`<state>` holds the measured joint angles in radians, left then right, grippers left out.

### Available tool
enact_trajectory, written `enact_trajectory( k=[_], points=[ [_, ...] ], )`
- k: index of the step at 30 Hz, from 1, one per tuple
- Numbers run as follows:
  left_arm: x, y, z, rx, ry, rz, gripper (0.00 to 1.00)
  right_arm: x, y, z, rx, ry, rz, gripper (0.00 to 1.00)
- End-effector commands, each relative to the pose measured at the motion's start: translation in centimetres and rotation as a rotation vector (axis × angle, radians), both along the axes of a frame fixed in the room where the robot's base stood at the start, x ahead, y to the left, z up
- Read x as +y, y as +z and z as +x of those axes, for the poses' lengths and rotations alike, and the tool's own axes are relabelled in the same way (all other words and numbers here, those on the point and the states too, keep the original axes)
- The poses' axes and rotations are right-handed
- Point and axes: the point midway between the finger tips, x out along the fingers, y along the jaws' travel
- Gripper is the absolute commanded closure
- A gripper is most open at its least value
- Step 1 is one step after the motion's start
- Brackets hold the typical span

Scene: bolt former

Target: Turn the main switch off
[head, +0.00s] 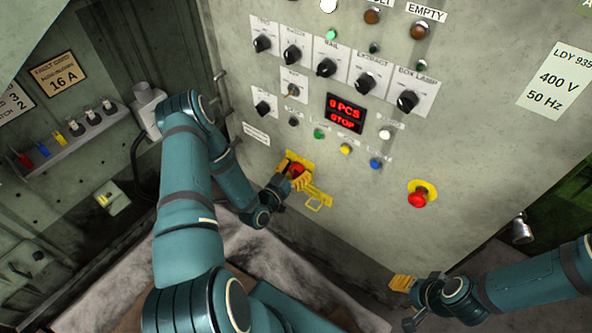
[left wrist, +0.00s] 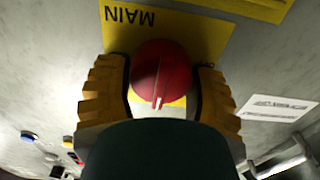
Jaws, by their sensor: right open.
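The main switch is a round red knob (left wrist: 162,72) with a white mark, on a yellow plate (left wrist: 218,32) lettered MAIN. In the head view the red knob (head: 296,170) shows low on the grey panel, partly covered by my left gripper (head: 289,179). In the left wrist view the yellow fingers of my left gripper (left wrist: 162,88) stand on either side of the knob, very close to it. I cannot tell whether they press on it. The knob's white mark points down in that view. My right gripper (head: 403,298) is open and empty at lower right, away from the panel's controls.
A red emergency button (head: 417,199) on a yellow plate is right of the switch. Several black selector knobs, coloured buttons and a red display (head: 345,114) reading 0 PCS STOP lie above. A yellow hasp (head: 318,201) hangs beside the switch. A grey shelf (head: 95,133) is at left.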

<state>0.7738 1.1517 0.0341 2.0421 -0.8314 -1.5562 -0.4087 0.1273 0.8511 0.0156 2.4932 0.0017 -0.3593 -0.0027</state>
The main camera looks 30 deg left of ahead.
Motion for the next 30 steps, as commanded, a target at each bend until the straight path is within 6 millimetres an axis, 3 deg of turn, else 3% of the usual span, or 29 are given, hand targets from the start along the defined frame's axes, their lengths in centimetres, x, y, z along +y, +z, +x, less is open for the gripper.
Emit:
enact_trajectory(
  k=[1,3,17,30],
  points=[
    [0.00,-0.01,-0.01,0.000,0.000,0.000,0.67,0.00,0.00,0.00,0.000,0.000,0.000,0.53],
    [0.00,-0.01,-0.02,0.000,0.000,0.000,0.83,0.00,0.00,-0.01,0.000,0.000,0.000,0.53],
    [0.10,-0.03,-0.05,0.006,0.001,-0.095,0.83,0.00,0.00,-0.02,0.000,0.000,0.000,0.53],
    [0.28,-0.11,-0.05,0.037,0.002,-0.470,0.83,0.00,0.00,-0.01,0.000,0.000,0.000,0.53]
  ],
)
